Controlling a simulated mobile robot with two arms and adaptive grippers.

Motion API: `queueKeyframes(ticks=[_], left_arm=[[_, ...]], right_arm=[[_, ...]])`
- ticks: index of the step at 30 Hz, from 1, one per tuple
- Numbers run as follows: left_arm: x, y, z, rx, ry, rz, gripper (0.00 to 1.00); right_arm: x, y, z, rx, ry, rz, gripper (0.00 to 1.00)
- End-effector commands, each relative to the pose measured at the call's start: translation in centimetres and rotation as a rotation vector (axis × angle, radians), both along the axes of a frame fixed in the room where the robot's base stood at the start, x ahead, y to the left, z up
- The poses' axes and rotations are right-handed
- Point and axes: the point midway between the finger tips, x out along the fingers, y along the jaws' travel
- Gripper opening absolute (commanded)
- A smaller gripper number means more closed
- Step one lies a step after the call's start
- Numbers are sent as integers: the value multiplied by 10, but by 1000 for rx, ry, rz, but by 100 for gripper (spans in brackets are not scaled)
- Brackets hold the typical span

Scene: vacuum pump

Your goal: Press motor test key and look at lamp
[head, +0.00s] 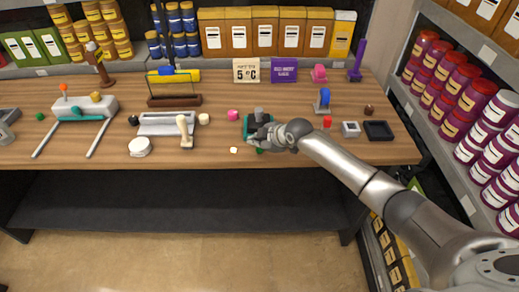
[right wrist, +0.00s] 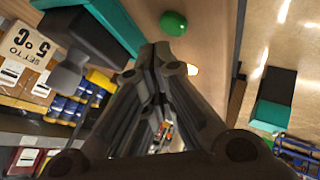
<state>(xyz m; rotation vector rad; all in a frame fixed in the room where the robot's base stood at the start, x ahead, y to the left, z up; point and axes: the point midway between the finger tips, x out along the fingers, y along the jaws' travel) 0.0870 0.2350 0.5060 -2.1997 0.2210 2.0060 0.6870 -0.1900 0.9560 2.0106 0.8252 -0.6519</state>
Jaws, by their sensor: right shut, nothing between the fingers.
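My right gripper (head: 256,136) is over the worktable beside a teal-based device with a dark grey top (head: 248,125), and partly hides it. In the right wrist view its fingers (right wrist: 155,58) are shut with nothing between them. The device's teal and dark body (right wrist: 100,30) shows at the upper left there. A rounded green piece (right wrist: 173,23) lies on the table beyond the fingertips; a bit of green (head: 260,151) shows below the gripper in the head view. I cannot tell which part is the motor test key or the lamp. My left gripper is not in view.
A pale small block (head: 234,150) and a pink piece (head: 233,115) lie left of the gripper. Signs (head: 246,70) stand behind. The table front (head: 190,158) is fairly clear.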

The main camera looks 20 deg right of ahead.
Motion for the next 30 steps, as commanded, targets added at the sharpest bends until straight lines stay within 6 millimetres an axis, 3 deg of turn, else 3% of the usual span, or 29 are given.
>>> queueKeyframes(ticks=[30], left_arm=[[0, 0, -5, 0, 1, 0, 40]], right_arm=[[0, 0, -9, 0, 0, 0, 0]])
